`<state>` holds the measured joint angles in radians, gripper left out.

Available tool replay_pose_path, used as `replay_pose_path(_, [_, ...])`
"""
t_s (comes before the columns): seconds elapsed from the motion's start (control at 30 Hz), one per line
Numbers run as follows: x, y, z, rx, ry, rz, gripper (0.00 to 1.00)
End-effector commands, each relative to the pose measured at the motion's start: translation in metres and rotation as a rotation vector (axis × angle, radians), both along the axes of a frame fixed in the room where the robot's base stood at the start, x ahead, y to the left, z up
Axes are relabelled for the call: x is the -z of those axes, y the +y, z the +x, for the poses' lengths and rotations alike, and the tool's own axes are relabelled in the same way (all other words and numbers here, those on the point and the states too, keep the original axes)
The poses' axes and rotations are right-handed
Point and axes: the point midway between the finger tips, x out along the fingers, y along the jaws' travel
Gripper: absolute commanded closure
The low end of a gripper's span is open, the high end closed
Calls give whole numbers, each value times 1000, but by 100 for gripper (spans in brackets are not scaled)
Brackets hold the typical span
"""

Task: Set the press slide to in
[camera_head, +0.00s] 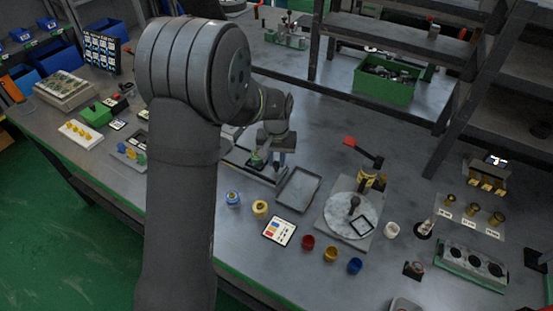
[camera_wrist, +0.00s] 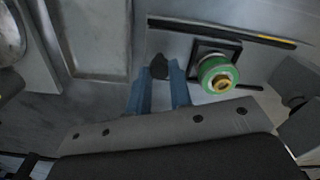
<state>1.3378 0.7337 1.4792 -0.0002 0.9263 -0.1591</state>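In the wrist view, my gripper (camera_wrist: 159,72) shows two blue fingers with a gap between them. A small black knob (camera_wrist: 158,66) appears between or just beyond the fingertips, close to both. Whether the fingers touch it is unclear. I take it for the press slide's handle, but cannot be sure. Right of the fingers, a green round part with a brass centre (camera_wrist: 217,75) sits on a dark square base. In the head view, my gripper (camera_head: 281,160) is low over the bench, next to a small green part (camera_head: 257,160). My arm hides some of this area.
A grey tray (camera_head: 298,189) lies right of the gripper. Several coloured cups, such as the red cup (camera_head: 308,242), stand in front. A green bin (camera_head: 386,82) sits behind.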

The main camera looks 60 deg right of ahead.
Motion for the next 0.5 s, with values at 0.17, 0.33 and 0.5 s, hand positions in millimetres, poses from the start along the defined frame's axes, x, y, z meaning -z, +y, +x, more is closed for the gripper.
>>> replay_pose_path(0.17, [0,0,1,0,0,0,100])
replay_pose_path(0.33, [0,0,20,-5,0,1,100])
replay_pose_path(0.5, [0,0,44,-3,1,3,100])
